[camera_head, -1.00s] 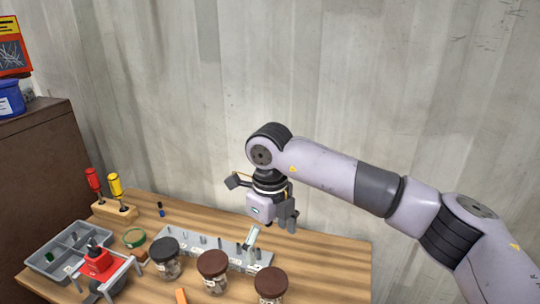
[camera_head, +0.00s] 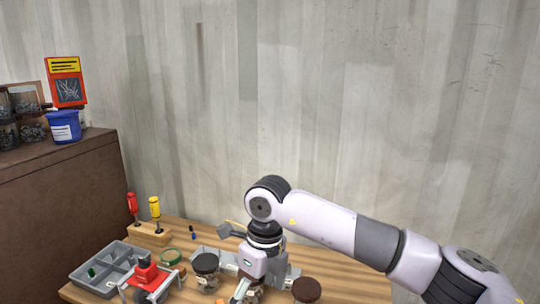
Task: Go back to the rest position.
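My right gripper (camera_head: 262,277) hangs from the arm that comes in from the right, low over the front of the wooden table (camera_head: 345,287). A grey finger stands out at its right side, and the fingers look spread. The gripper body hides what lies right under it, so I cannot tell if it touches anything. My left gripper is out of view.
Dark-lidded jars (camera_head: 206,264) (camera_head: 306,290) stand on both sides of the gripper. A grey divided tray (camera_head: 92,277), a red-topped device (camera_head: 148,276) and screwdrivers in a wooden block (camera_head: 149,234) are at left. A brown cabinet (camera_head: 60,195) stands far left. The wall is behind.

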